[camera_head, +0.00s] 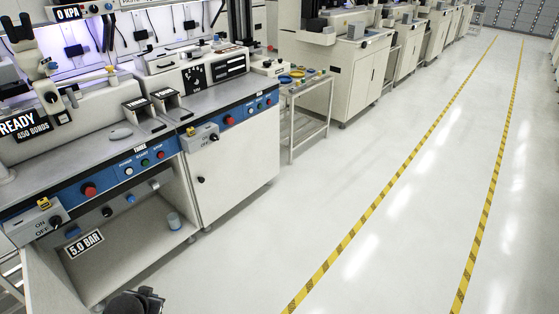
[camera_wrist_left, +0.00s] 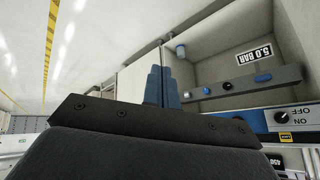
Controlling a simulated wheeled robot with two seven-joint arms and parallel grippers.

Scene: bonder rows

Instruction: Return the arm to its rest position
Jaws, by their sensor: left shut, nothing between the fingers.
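My left gripper (camera_wrist_left: 161,86) shows in the left wrist view, with its two blue-grey fingers together and nothing between them. It is in front of the bonder machine's open lower bay (camera_wrist_left: 215,55), apart from it. A dark part of my own arm shows at the bottom edge of the head view, in front of the cabinets, over the floor. My right gripper is in neither view.
The bonder bench (camera_head: 75,185) stands at left, with a blue control strip and a "5.0 BAR" label (camera_head: 84,243). A white cabinet (camera_head: 235,165) and a small cart (camera_head: 305,115) follow. The floor (camera_head: 300,210) is clear up to the yellow-black line (camera_head: 385,175).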

